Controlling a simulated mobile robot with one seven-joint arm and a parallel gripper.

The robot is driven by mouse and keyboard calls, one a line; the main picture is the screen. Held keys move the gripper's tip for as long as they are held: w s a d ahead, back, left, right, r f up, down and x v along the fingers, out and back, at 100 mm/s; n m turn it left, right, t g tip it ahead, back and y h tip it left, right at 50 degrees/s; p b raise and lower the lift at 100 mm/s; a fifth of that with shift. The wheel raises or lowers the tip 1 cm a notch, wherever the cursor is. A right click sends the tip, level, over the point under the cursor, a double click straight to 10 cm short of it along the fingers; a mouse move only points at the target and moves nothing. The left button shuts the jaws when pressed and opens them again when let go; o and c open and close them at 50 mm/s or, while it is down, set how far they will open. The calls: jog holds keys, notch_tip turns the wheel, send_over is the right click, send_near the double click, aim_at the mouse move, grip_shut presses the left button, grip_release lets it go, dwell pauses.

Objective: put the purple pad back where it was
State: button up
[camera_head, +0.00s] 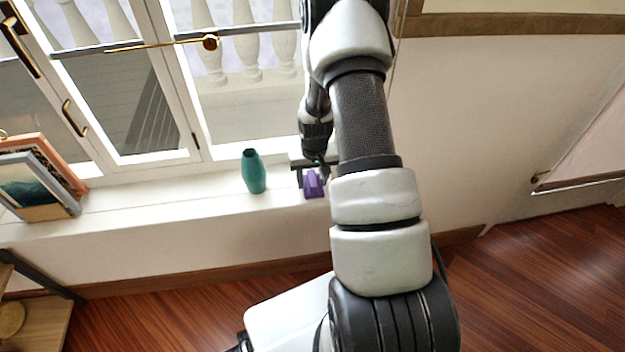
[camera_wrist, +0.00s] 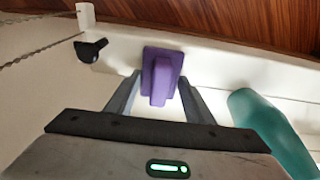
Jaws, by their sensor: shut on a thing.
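The purple pad (camera_head: 313,184) is at the right part of the white window sill, partly hidden by my arm in the head view. In the wrist view the purple pad (camera_wrist: 160,76) shows a flat plate with a raised block. My gripper (camera_wrist: 157,98) is shut on the block, with one finger on each side. In the head view my gripper (camera_head: 312,172) points down at the sill. I cannot tell whether the pad touches the sill or is just above it.
A teal vase (camera_head: 253,171) stands on the sill (camera_head: 150,205) left of the pad; it is close on the right in the wrist view (camera_wrist: 268,125). Framed pictures (camera_head: 45,185) lean at the far left. The sill between them and the vase is clear. Window panes rise behind.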

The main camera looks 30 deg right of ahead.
jog(key=shift+f, duration=0.15)
jog(key=o, duration=1)
